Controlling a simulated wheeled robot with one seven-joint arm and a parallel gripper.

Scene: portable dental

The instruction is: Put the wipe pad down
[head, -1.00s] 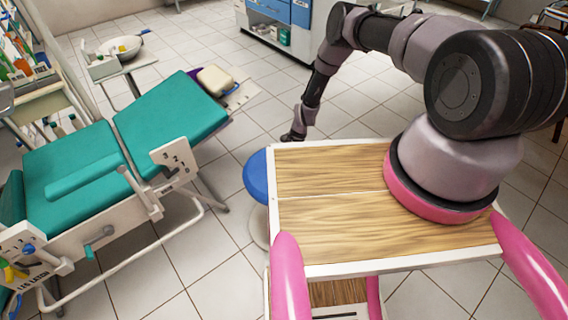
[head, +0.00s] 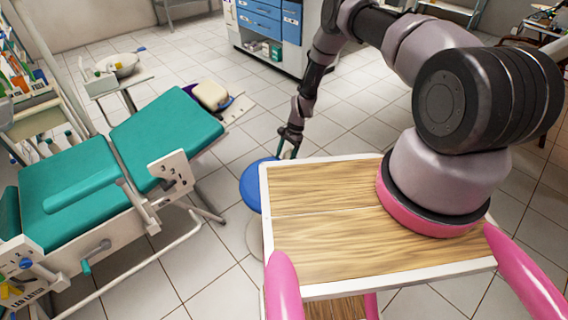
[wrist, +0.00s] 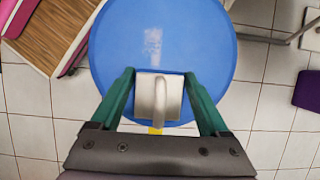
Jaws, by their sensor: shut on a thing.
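The wipe pad (wrist: 146,88) is a pale grey-white square with a raised light handle. In the wrist view it sits between the green fingers of my gripper (wrist: 159,75), which is shut on it. The pad is over the near part of the round blue stool seat (wrist: 205,45); whether it touches the seat I cannot tell. A whitish smear (wrist: 152,45) marks the seat beyond the pad. In the head view my gripper (head: 287,146) is just above the far right edge of the blue stool (head: 253,186), and the pad cannot be made out there.
My wood-topped base stands right beside the stool. A green dental chair (head: 165,130) with a beige headrest (head: 211,95) is to the left. A blue-drawered cabinet (head: 268,30) stands at the back. Tiled floor is open between the chair and cabinet.

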